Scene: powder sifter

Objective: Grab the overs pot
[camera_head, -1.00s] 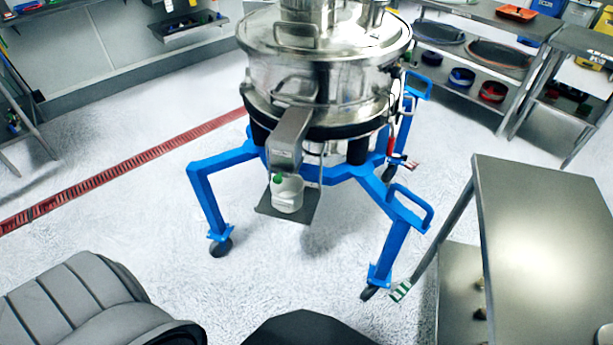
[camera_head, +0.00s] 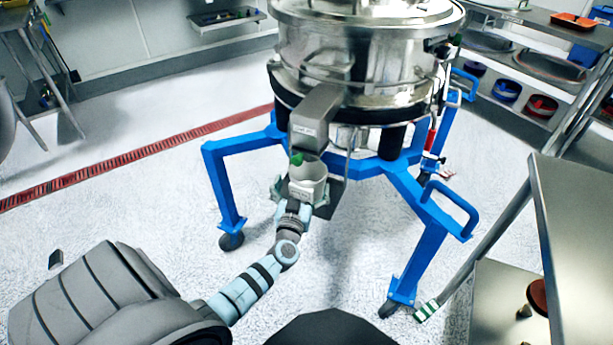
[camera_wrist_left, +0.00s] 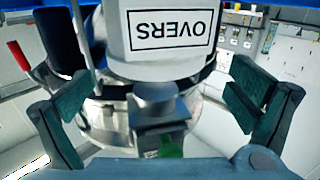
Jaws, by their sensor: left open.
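The overs pot (camera_head: 310,172) is a whitish container below the grey discharge spout (camera_head: 315,115) of the steel sifter, with a small green part at its top. It stands over a dark plate (camera_head: 327,210). In the left wrist view the pot (camera_wrist_left: 165,62) shows its upside-down OVERS label. My left gripper (camera_head: 300,190) is at the front of the pot in the head view, its jaws spread around its sides. In the wrist view the fingers of the left gripper (camera_wrist_left: 158,98) stand wide, apart from the pot. My right gripper is not in view.
The sifter's blue wheeled frame (camera_head: 222,185) has legs on both sides of the pot. A steel table (camera_head: 575,240) stands at the right, and a shelf rack (camera_head: 520,95) behind it. The white floor is clear at the left, crossed by a red drain strip (camera_head: 130,155).

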